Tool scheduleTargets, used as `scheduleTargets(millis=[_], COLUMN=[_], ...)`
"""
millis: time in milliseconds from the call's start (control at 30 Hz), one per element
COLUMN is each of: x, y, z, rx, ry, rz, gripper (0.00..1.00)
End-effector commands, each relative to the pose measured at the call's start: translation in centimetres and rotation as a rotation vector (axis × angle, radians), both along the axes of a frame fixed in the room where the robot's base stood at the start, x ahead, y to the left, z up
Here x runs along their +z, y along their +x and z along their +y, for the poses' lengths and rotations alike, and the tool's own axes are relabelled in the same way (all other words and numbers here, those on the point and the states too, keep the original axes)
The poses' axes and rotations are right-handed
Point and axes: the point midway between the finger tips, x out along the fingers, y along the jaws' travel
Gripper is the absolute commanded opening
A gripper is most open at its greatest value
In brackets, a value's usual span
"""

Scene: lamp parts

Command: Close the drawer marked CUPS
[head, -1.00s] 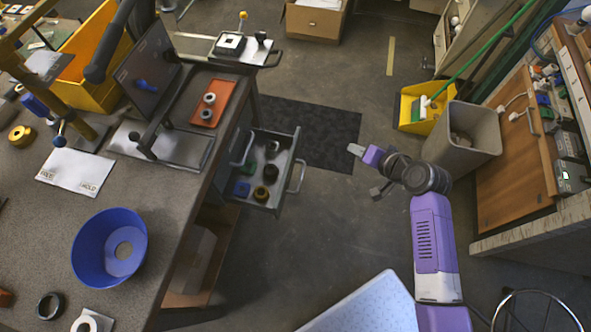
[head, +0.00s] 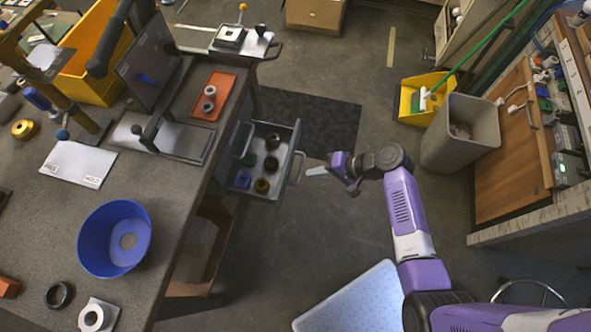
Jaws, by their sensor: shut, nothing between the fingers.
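An open grey drawer (head: 290,140) sticks out from the right side of the workbench. Its handle (head: 297,168) is on its right-hand front. Inside lie dark round parts (head: 271,162), a brass-coloured ring (head: 262,186), and blue (head: 243,180) and green (head: 249,158) pieces. Another handle (head: 241,141) shows on the bench front beside it. No CUPS marking can be read on either from here. My gripper (head: 314,171) is shut and empty, in the air just right of the open drawer's handle, with its tips pointing left. I see a small gap between them.
The bench top holds a blue bowl (head: 140,255), an orange tray (head: 228,83) and a yellow bin (head: 105,80). A dark mat (head: 335,125) lies on the floor behind the drawer. A grey waste bin (head: 485,120) and yellow dustpan (head: 408,102) stand right. Floor below the gripper is clear.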

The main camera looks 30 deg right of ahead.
Motion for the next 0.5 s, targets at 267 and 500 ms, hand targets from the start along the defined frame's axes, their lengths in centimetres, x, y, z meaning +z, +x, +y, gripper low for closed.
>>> scheduleTargets(millis=[267, 500], x=[-1.8, -1.9], y=[3.0, 4.2], z=[2.9, 4.2], rx=[0.003, 0.001], ry=[-0.001, -0.001], rz=[-0.001, 0.000], gripper=[0.00, 0.00])
